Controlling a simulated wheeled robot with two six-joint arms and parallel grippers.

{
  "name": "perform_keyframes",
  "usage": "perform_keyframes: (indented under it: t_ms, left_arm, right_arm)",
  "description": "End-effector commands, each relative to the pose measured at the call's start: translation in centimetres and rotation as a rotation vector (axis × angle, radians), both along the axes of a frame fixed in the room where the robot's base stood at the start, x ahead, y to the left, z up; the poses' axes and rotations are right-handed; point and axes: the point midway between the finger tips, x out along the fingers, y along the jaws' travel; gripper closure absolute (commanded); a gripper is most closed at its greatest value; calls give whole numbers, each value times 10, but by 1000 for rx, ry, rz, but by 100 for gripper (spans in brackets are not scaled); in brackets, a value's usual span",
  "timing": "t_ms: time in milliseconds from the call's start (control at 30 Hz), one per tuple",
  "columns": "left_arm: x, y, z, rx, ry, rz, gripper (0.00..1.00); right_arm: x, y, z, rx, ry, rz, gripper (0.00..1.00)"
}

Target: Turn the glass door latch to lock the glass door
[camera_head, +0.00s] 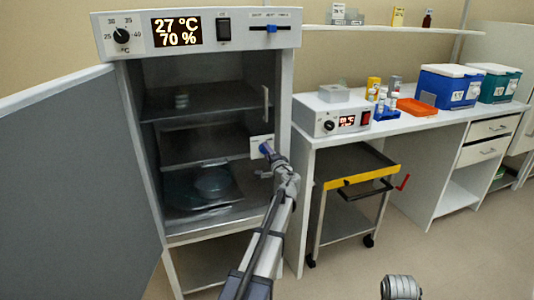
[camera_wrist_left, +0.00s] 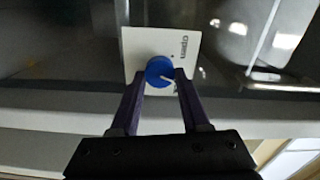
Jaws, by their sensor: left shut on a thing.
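The glass door (camera_head: 205,145) sits in the opening of the incubator cabinet and looks closed, with shelves visible through it. Its latch is a blue round knob (camera_wrist_left: 159,71) on a white plate (camera_wrist_left: 190,42) at the door's right side; the plate also shows in the head view (camera_head: 256,141). A white pointer line on the knob points right and slightly down in the wrist view. Printed lettering is on the plate; a second label is partly hidden by a finger. My left gripper (camera_head: 266,149) is shut on the knob, one finger on each side.
The grey outer door (camera_head: 60,180) stands swung open at left. A pale vertical handle (camera_head: 265,103) is above the latch. The control panel (camera_head: 200,32) reads 27 °C and 70 %. Floor at lower right is clear.

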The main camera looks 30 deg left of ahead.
Motion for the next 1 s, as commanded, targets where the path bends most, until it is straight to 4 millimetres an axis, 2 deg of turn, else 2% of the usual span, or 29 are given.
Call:
perform_keyframes:
  t_ms: [500,1000]
  left_arm:
    - [0,0,-1,225,265,0,100]
    - [0,0,-1,278,325,-1,100]
  right_arm:
    - [0,0,-1,0,0,0,100]
    - [0,0,-1,0,0,0,100]
